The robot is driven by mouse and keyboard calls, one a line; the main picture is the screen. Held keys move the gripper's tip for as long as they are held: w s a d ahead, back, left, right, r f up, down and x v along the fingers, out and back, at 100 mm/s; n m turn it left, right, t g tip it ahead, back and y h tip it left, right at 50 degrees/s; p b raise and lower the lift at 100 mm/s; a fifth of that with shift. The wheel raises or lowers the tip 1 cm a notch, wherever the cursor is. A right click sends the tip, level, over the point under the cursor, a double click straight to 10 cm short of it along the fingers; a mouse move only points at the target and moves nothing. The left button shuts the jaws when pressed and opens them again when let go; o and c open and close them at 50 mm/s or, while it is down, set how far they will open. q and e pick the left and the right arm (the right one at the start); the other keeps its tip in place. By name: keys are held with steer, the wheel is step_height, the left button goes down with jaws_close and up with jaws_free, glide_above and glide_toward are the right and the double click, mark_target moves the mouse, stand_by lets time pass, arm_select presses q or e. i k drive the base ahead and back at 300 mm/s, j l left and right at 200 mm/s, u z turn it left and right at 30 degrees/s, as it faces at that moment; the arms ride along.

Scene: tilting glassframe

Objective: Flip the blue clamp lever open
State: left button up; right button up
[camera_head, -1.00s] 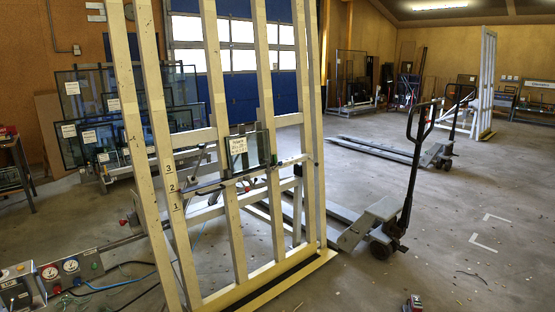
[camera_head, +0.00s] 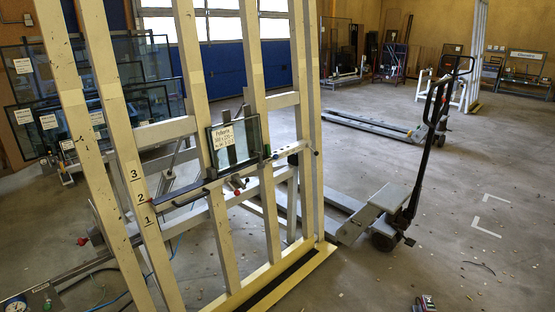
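The cream tilting glass frame (camera_head: 190,65) stands upright and slightly leaned in front of me. A small glass pane with a paper label (camera_head: 226,138) rests on its cross ledge (camera_head: 190,198). Small clamp parts with red knobs (camera_head: 152,201) sit along this ledge. A dark handle-like bar lies along the ledge below and left of the pane. I cannot clearly pick out a blue clamp lever; the parts are too small.
A grey pallet truck (camera_head: 385,200) stands right of the frame, its forks reaching behind it. A second pallet truck (camera_head: 375,125) is farther back. Racked glass panes (camera_head: 35,80) stand at the left. Open floor lies at the right.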

mark_target(275, 157)
steer(key=i+l+u, duration=0.1)
steer(key=i, duration=0.35)
steer(key=i+l, duration=0.2)
steer(key=i, duration=0.25)
steer(key=i+l+u, duration=0.15)
steer(key=i, duration=0.3)
steer(key=i+l, duration=0.2)
steer(key=i, duration=0.25)
steer(key=i+l+u, duration=0.15)
steer(key=i, duration=0.3)
